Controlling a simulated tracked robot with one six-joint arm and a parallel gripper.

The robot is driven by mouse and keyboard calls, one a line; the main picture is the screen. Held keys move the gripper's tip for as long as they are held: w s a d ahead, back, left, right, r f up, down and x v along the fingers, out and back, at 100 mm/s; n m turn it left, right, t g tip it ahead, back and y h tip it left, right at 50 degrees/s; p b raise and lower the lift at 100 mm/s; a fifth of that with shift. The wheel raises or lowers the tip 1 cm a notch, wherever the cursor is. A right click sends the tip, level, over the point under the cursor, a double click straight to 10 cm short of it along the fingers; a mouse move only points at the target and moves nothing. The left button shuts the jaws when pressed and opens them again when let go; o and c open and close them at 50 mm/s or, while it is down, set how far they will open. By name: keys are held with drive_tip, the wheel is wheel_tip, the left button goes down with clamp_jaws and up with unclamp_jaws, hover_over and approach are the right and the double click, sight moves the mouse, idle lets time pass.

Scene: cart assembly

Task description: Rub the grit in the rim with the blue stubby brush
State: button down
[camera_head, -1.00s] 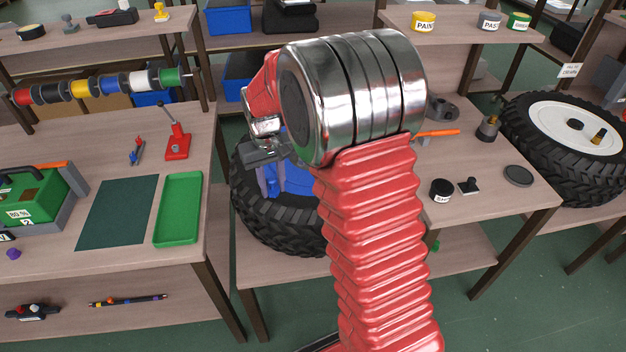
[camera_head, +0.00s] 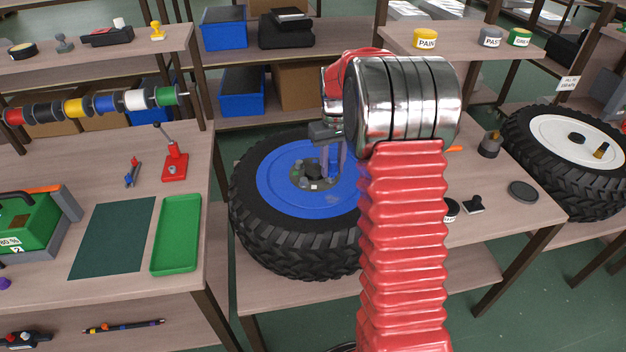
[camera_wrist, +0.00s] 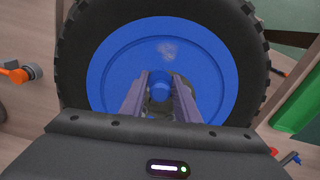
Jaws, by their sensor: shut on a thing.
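The wheel lies flat on the middle bench, with a black tyre (camera_head: 262,232) around a blue rim (camera_head: 278,190). In the wrist view the blue rim (camera_wrist: 115,75) faces me. A pale, speckled patch of grit (camera_wrist: 167,49) shows on it, beyond my fingertips. My gripper (camera_wrist: 160,82) is shut on the blue stubby brush (camera_wrist: 160,88), whose rounded blue end shows between the fingers. In the head view my gripper (camera_head: 334,172) points down over the rim near its dark hub (camera_head: 308,177). I cannot tell whether the brush touches the rim.
A green tray (camera_head: 176,236) and dark mat (camera_head: 112,238) lie on the left bench, with a red lever stand (camera_head: 174,165) behind. A black stamp (camera_head: 473,205) and dark disc (camera_head: 522,191) lie right of my arm.

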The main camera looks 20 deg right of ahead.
drive_tip(key=shift+w+r+n, duration=0.3)
drive_tip(key=shift+w+r, duration=0.1)
drive_tip(key=shift+s+n, duration=0.15)
drive_tip(key=shift+n, duration=0.15)
drive_tip(key=shift+f, duration=0.1)
